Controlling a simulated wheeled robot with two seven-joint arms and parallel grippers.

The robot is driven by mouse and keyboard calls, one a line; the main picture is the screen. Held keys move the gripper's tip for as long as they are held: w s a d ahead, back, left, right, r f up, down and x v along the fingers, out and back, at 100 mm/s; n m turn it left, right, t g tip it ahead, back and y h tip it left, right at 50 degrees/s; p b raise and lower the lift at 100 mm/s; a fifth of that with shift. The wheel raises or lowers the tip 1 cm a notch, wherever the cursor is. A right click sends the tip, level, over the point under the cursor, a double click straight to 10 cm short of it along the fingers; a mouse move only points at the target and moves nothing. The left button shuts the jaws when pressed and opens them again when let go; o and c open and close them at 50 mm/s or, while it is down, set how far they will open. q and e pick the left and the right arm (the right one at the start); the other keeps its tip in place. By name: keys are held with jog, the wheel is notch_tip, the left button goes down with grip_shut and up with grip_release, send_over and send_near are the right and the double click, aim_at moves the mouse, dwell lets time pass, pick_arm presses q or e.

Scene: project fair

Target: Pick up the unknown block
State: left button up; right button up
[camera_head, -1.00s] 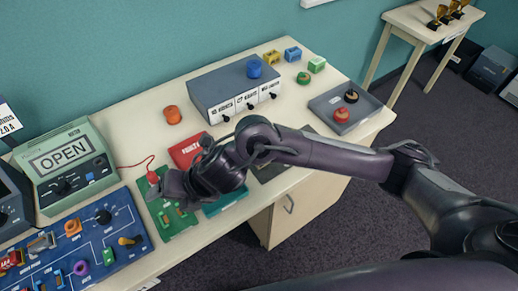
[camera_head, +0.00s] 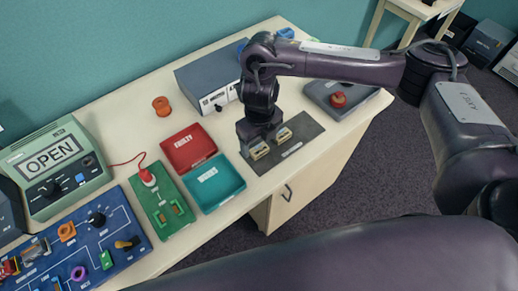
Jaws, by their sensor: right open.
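My right gripper (camera_head: 272,143) points down over a dark grey mat (camera_head: 306,138), its two pale fingertips apart. No block shows between the fingers, and part of the mat is hidden under the gripper. I cannot tell which thing is the unknown block. A green board (camera_head: 150,198) to the left carries small orange and green pieces and a red plug piece (camera_head: 147,177) with a wire. A red tray (camera_head: 184,143) and a teal tray (camera_head: 205,190) lie between the board and the mat; both look empty. My left gripper is not in view.
A grey-blue switch box (camera_head: 196,85) stands behind the gripper. An orange spool (camera_head: 161,106) sits left of it. The OPEN display (camera_head: 58,160) and a blue panel (camera_head: 130,216) fill the left side.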

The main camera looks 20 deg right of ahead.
aim_at(259, 149)
jog(key=f, duration=0.3)
jog(key=shift+w+f, duration=0.2)
jog(key=shift+f, duration=0.05)
jog(key=c, duration=1.1)
jog(key=shift+o, duration=0.2)
jog(key=shift+r, duration=0.1)
